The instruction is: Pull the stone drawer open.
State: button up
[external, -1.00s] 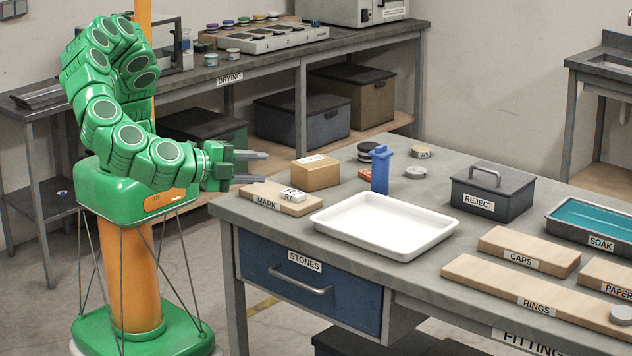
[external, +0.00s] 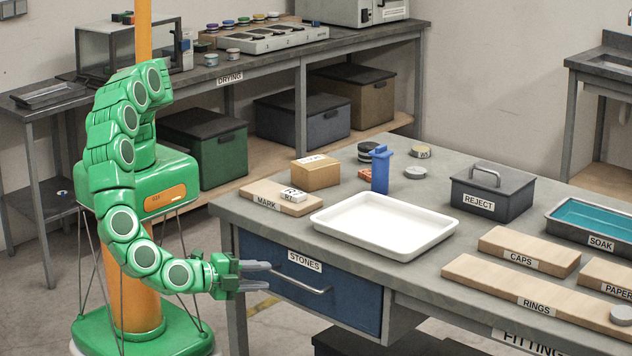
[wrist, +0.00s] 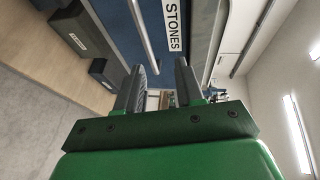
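The stone drawer (external: 345,303) is a blue front under the near left part of the workbench, labelled STONES (external: 305,261), with a pale bar handle (external: 302,280). It looks shut. My gripper (external: 270,275) is open and empty, in front of the drawer's left part near the handle's left end. In the wrist view, my gripper's two dark fingers (wrist: 160,66) are apart. The handle (wrist: 142,32) runs from the top down towards the gap between them, beside the STONES label (wrist: 174,24). I cannot tell whether the fingers touch the handle.
The bench top (external: 468,262) above the drawer holds a white tray (external: 330,225), a MARK board (external: 262,195) and a blue upright tool (external: 380,175). A bench leg (external: 228,255) stands left of the drawer. The floor in front of the drawer looks clear.

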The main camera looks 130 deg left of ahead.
aim_at(292, 283)
jog(key=shift+f+x, duration=0.3)
jog(key=shift+x, duration=1.05)
jog(key=shift+f+x, duration=0.35)
jog(key=shift+x, duration=1.05)
jog(key=shift+f+x, duration=0.3)
jog(key=shift+x, duration=1.05)
jog(key=shift+d, duration=0.15)
jog(key=shift+c, duration=0.5)
grip_shut()
